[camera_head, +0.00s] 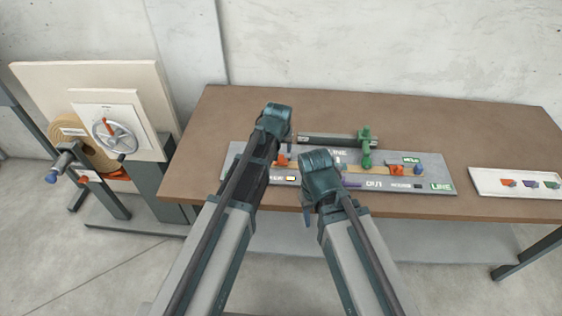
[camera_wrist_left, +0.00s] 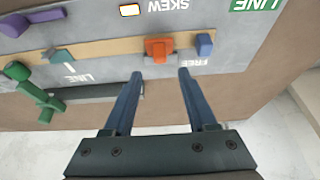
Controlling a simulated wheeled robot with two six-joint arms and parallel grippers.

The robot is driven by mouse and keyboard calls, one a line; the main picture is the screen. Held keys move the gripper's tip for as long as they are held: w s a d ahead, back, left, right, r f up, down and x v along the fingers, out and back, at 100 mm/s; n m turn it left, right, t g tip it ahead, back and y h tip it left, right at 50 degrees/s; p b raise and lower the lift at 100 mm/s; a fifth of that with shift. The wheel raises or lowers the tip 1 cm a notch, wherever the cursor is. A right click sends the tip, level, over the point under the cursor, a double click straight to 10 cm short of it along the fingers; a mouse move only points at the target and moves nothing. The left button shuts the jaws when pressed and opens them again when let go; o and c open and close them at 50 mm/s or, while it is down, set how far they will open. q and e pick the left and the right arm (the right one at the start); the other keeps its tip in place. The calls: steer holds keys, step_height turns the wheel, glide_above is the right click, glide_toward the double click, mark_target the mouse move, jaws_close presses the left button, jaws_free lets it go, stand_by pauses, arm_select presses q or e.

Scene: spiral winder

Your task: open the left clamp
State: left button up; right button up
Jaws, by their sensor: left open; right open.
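The left clamp, an orange block, shows in the head view (camera_head: 282,160) at the left of a grey board (camera_head: 445,176), partly behind my arm. In the left wrist view it is the orange piece (camera_wrist_left: 159,49) on a tan strip, next to the word FREE. My left gripper (camera_wrist_left: 157,73) is open, its fingertips just short of the clamp, one to each side, with nothing between them. In the head view its fingers are hidden behind my left arm. My right gripper (camera_head: 318,180) is open over the board's front edge; its fingers are hard to make out.
A green lever piece (camera_head: 366,150) stands on the board near another orange clamp (camera_head: 397,170). A blue knob (camera_wrist_left: 204,45) sits beside the left clamp. A white tray (camera_head: 480,188) with small coloured pieces lies right. A winder with a handwheel (camera_head: 115,138) stands left.

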mark_target(281, 155)
arm_select(q)
steer(key=b+x, duration=0.6)
steer(key=x, duration=0.2)
steer(key=shift+w+f, duration=0.1)
jaws_close()
